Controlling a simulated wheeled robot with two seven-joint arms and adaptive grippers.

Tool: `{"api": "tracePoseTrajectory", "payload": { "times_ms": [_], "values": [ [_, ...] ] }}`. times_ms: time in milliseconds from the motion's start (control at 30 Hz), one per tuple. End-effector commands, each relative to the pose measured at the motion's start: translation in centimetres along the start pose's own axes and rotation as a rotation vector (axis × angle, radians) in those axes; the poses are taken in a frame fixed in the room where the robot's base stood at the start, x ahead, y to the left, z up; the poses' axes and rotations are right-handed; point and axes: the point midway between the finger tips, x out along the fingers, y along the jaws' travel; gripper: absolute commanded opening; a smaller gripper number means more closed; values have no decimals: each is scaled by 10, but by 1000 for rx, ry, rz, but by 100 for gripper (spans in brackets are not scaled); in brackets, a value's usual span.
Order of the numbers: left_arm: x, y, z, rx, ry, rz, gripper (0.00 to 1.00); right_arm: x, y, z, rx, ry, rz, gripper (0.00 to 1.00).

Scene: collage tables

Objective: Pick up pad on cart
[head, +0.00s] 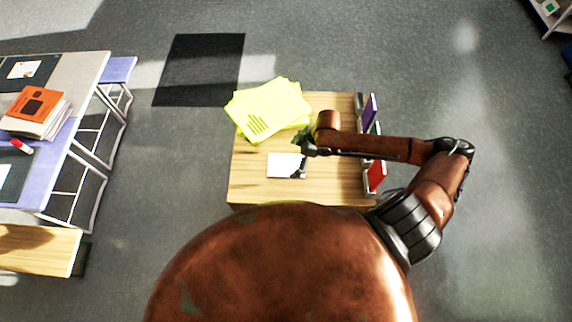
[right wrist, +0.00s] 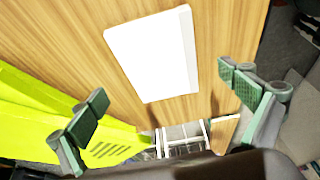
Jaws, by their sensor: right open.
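A white pad (head: 284,165) lies flat on the wooden top of the cart (head: 245,188), near its front middle. My right gripper (head: 302,155) is at the right side of the pad in the head view, with its fingers over or near the pad's right edge. In the right wrist view the pad (right wrist: 152,55) lies beyond the two spread fingertips (right wrist: 168,96). The gripper is open and empty. Its height above the cart cannot be told exactly. My left gripper is not in view.
Yellow-green sheets (head: 268,106) lie at the cart's back left and also show in the right wrist view (right wrist: 45,110). Upright books (head: 376,176) stand along the cart's right edge. A table with papers and books (head: 85,80) stands at the left. Grey floor is open behind the cart.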

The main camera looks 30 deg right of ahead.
Motion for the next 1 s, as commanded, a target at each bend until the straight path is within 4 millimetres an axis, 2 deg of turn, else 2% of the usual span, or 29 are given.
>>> {"api": "tracePoseTrajectory", "payload": {
  "times_ms": [200, 300, 567, 1000],
  "values": [
    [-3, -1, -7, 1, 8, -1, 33, 33, 0, -3, 0, 1, -2, 96],
    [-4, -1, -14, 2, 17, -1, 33, 41, 0, -3, -1, 0, -2, 96],
    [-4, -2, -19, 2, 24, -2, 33, 44, 0, -3, -3, -1, -1, 96],
    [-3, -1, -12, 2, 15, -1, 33, 43, 0, -3, -3, 0, -1, 66]
  ]
}}
